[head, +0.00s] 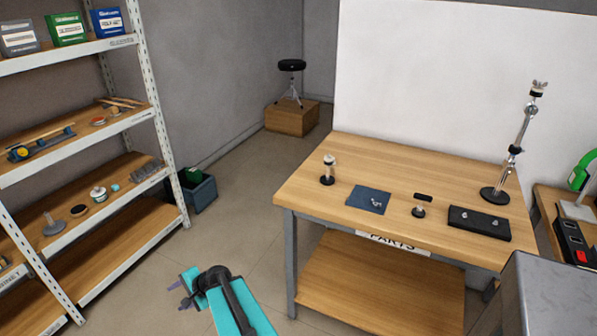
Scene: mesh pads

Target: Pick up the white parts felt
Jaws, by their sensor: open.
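Two pale, whitish pieces that could be the white felt show in the head view. One (329,160) sits on top of a short post with a round black base at the back left of the wooden parts table (390,154). The other (539,87) is at the top of a tall chrome stand at the table's right. Both are too small to identify surely. My gripper (181,294) is open and empty, low over the floor at the lower left of the table, well apart from both.
A blue mat (360,205) with small metal pieces, a small black-based post (418,211) and a black tray (497,226) are on the table. Shelving (160,120) stands left, a grey cabinet (560,290) lower right. Floor between shelving and table is clear.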

